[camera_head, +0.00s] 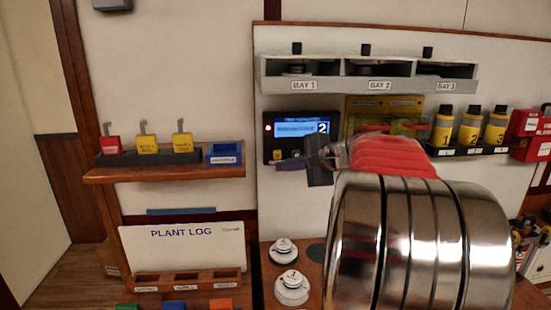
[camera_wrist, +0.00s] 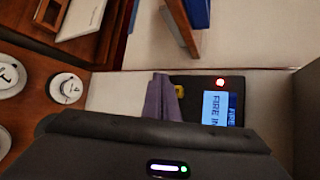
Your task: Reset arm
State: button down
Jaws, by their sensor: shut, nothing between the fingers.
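My arm reaches in from the lower right of the head view. My gripper (camera_head: 290,163) is shut and empty, its fingertips pointing left just below a black panel (camera_head: 272,128) with a blue screen, a red light and a "2". The wrist view shows the closed purple-grey fingers (camera_wrist: 161,97) beside the same panel (camera_wrist: 208,85), its screen and red light facing the camera. I cannot tell whether the fingers touch the panel. My arm hides part of the wall board behind it.
A wooden shelf (camera_head: 215,173) at left holds red and yellow padlock-like items and a blue bin (camera_head: 224,153). Grey bays (camera_head: 310,85) line the top. Numbered yellow bottles (camera_head: 468,130) stand at right. White round pieces (camera_head: 291,289) sit below, near a plant log board (camera_head: 185,245).

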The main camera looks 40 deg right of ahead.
dwell(0.5)
jog(key=s+a+f+n+g, duration=0.65)
jog(key=s+a+f, duration=0.25)
jog(key=a+f, duration=0.35)
jog(key=s+a+n, duration=0.4)
jog(key=a, duration=0.4)
jog(key=s+a+f+n, duration=0.1)
jog(key=s+a+n, duration=0.3)
jog(key=a, duration=0.4)
jog(key=s+a+f+n+h, duration=0.1)
jog(key=s+a+n, duration=0.3)
jog(key=a+n, duration=0.2)
jog(key=shift+s+a+f+g, duration=0.2)
jog(key=shift+a+g, duration=0.25)
jog(key=shift+a, duration=0.8)
jog(key=shift+s, duration=0.15)
